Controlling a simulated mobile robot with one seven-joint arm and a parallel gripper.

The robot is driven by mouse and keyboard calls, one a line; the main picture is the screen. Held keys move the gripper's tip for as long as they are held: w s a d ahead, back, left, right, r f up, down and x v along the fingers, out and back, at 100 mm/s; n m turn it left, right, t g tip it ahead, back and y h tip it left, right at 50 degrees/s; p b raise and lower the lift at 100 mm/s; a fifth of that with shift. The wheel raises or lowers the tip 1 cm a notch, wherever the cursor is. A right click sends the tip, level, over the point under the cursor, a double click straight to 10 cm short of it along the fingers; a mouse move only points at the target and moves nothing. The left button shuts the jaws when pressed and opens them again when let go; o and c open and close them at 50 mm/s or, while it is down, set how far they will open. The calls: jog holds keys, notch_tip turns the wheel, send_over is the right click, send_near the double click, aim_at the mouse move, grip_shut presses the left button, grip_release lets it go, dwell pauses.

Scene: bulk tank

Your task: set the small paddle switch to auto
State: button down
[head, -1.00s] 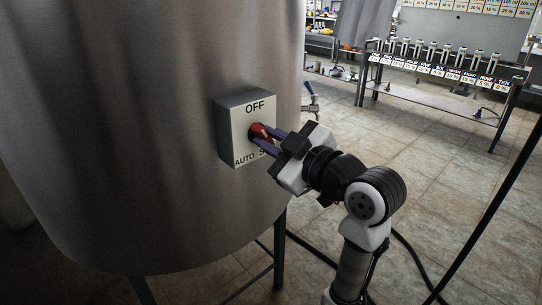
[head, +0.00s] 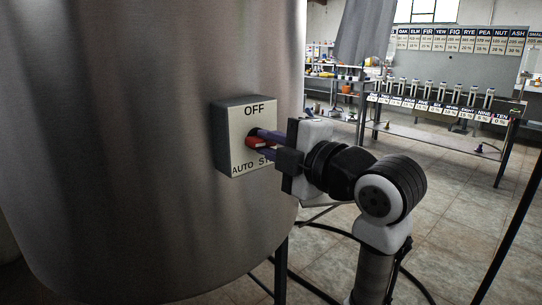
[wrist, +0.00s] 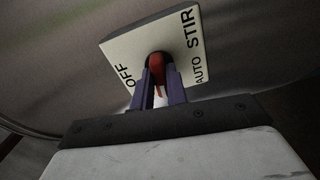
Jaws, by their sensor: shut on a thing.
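The switch box (head: 228,116) is grey with a pale front plate, fixed to the side of the big steel tank (head: 150,170). The plate reads OFF at the top, AUTO at lower left and a partly hidden word at lower right; the wrist view shows that word as STIR on the plate (wrist: 122,48). The red paddle (head: 256,143) sits mid-plate and also shows in the wrist view (wrist: 157,68). My gripper (head: 264,143) is shut on the paddle, one purple finger on each side. Fingers hide part of it, so I cannot tell which label it points to.
A bench with a row of numbered dispensers (head: 430,98) stands at the back right. A dark post (head: 512,215) slants at the far right. Tiled floor (head: 455,190) lies open between bench and tank.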

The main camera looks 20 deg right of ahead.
jog(key=shift+n+b, duration=0.35)
jog(key=shift+n, duration=0.35)
jog(key=c, duration=1.4)
grip_release()
jog(key=shift+s, duration=0.1)
jog(key=v, duration=1.3)
jog(key=shift+s+d, duration=0.1)
jog(key=shift+s, duration=0.25)
